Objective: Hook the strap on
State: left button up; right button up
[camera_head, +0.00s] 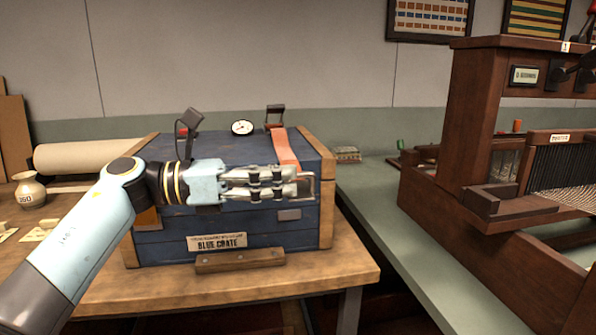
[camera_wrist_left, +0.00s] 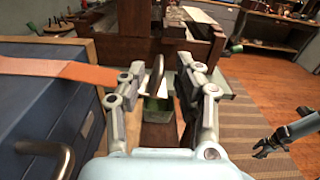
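The blue crate (camera_head: 265,240) sits closed on a wooden table, its lid dial facing up. An orange strap (camera_head: 284,149) lies over the lid's right part towards the front edge; it also shows in the left wrist view (camera_wrist_left: 55,68). My left gripper (camera_head: 296,181) is level before the crate's upper front, below the strap. Its fingers stand apart in the left wrist view (camera_wrist_left: 162,68), with a thin grey piece (camera_wrist_left: 157,75) between them, touching neither visibly. A bent metal bar (camera_wrist_left: 45,150) is on the crate. My right gripper (camera_wrist_left: 265,150) is small at the right.
A wooden loom (camera_head: 470,140) stands right of the crate on a green-grey bench (camera_head: 385,215). A cream roll (camera_head: 85,155) and a small pot (camera_head: 30,192) are at the left.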

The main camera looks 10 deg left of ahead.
aim_at(298, 177)
pick_arm(q)
jog(key=shift+x, duration=1.6)
jog(key=shift+c, duration=0.4)
jog(key=shift+f, duration=0.1)
grip_shut()
